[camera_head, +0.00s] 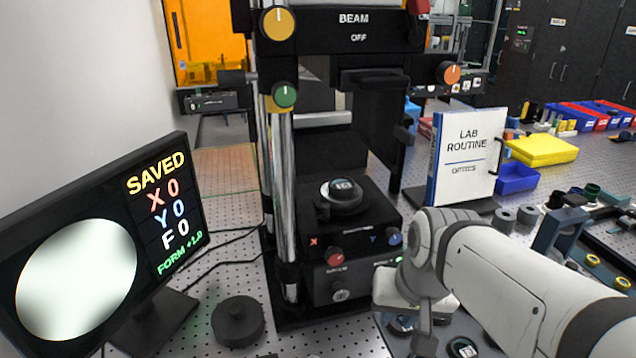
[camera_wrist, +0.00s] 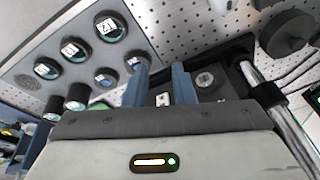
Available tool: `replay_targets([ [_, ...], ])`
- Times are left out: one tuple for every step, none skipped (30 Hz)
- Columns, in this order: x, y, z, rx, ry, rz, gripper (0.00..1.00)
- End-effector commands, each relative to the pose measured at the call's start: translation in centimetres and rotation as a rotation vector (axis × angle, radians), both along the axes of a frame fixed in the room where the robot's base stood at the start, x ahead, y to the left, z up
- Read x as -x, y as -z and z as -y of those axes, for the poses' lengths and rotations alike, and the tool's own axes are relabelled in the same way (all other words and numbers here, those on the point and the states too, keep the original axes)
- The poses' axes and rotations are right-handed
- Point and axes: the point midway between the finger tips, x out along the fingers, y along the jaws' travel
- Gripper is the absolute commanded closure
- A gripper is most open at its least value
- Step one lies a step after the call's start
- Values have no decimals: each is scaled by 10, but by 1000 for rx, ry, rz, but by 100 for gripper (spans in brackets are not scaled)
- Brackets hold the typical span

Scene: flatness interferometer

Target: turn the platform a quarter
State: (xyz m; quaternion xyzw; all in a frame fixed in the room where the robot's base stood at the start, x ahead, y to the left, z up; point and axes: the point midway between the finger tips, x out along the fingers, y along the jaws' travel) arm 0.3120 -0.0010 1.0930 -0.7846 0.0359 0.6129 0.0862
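The round platform (camera_head: 342,198) sits on the black stage of the interferometer, under the column, with a small dark labelled disc (camera_head: 343,187) on it. Below are a red X knob (camera_head: 335,258), a blue Y knob (camera_head: 393,237) and a front box with a silver knob (camera_head: 340,294). My gripper (camera_wrist: 160,84) shows two blue-grey fingers with a gap and nothing held between them. In the head view my arm stands right of the instrument's front, and the fingertips are hard to make out. I cannot clearly identify the platform in the wrist view.
A monitor (camera_head: 98,245) at left reads SAVED, X 0, Y 0, F 0, FORM +1.0. A dark round weight (camera_head: 238,322) lies before the instrument. A grey tray (camera_wrist: 88,45) holds several labelled discs. A binder (camera_head: 466,155) stands right. The upper housing (camera_head: 345,45) overhangs the platform.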

Motion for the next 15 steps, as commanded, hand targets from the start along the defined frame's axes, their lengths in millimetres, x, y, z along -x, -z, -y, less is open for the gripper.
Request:
replay_targets([
  [-9, -9, -2, -57, 105, -9, 77],
  [-14, -14, -5, -101, 182, -15, 77],
  [-23, -22, -9, -168, 299, -30, 77],
  [-30, -29, -12, -222, 393, -42, 77],
  [-38, -35, -16, -279, 491, -58, 77],
  [-49, -45, -21, -357, 623, -83, 77],
  [-57, -53, -24, -416, 721, -106, 77],
  [-66, -60, -27, -475, 820, -130, 77],
  [-77, -70, -31, -550, 944, -167, 77],
  [-85, -78, -34, -606, 1034, -196, 77],
  [-94, -86, -36, -660, 1119, -226, 77],
  [-104, -95, -38, -725, 1226, -269, 77],
  [-111, -102, -40, -771, 1300, -302, 77],
  [-119, -108, -41, -815, 1368, -334, 77],
  [-127, -116, -42, -866, 1450, -378, 77],
])
